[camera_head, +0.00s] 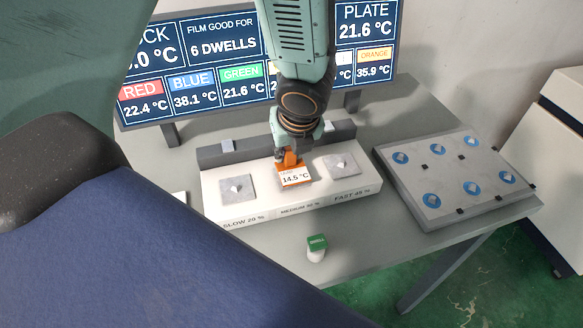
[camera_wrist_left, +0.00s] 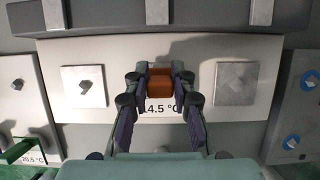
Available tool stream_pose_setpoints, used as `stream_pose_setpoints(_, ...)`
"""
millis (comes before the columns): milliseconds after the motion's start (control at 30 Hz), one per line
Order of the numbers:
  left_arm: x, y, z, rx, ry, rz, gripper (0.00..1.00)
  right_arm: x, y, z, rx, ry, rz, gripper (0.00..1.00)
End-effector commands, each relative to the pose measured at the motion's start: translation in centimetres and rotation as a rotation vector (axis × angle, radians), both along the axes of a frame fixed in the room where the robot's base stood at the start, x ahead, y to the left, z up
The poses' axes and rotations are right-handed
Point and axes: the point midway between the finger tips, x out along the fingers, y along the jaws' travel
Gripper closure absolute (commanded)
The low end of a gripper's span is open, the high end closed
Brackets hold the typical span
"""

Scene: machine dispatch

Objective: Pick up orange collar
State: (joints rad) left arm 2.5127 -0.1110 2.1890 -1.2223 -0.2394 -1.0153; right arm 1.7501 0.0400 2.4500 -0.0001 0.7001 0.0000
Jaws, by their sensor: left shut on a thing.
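The orange collar (camera_head: 290,160) is at the middle position of the white block (camera_head: 247,211), with a label reading 14.5 °C on its front. My left gripper (camera_head: 287,157) comes down on it from above. In the left wrist view the two fingers (camera_wrist_left: 160,88) are closed on both sides of the orange collar (camera_wrist_left: 160,80). Whether the collar still touches the block is hard to tell. My right gripper is not in view.
Metal plates (camera_head: 237,188) sit left and right on the block. A green-topped vial (camera_head: 317,247) stands in front. A grey panel with blue-ringed spots (camera_head: 432,173) lies to the right. A screen (camera_head: 215,62) stands behind. The table front is mostly clear.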

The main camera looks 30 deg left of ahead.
Motion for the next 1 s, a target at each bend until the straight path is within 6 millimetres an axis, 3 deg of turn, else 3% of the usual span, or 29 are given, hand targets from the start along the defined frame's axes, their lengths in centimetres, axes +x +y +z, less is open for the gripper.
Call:
stream_pose_setpoints(467, 0.0, 0.0, 0.3, 0.001, -0.001, 0.000, 1.00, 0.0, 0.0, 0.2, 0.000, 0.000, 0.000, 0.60)
stream_pose_setpoints(1000, 0.0, 0.0, 7.8, 0.001, -0.001, 0.001, 1.00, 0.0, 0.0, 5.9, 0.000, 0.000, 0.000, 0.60)
